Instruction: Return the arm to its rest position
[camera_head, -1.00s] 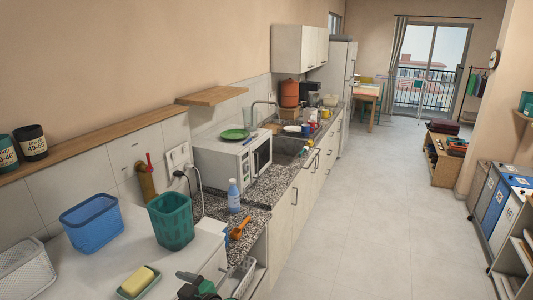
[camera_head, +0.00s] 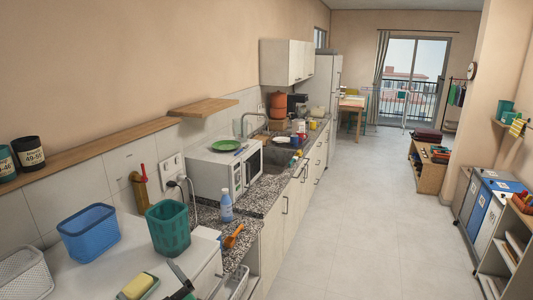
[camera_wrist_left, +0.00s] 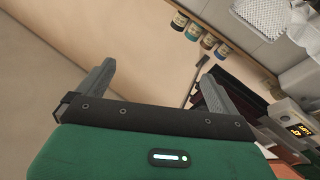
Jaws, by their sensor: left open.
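My left gripper (camera_head: 181,281) shows only partly at the bottom edge of the head view, beside a yellow sponge on a green dish (camera_head: 137,287). In the left wrist view, its two grey fingers (camera_wrist_left: 155,64) stand wide apart with nothing between them. The dark palm bar and green housing fill the lower part of that view. My right gripper is in neither view.
A blue basket (camera_head: 89,233) and a green bin (camera_head: 168,228) stand on the white top (camera_head: 110,262) close by. A blue bottle (camera_head: 226,206) and an orange-handled tool (camera_head: 233,236) are on the counter. The floor (camera_head: 340,220) to the right is clear.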

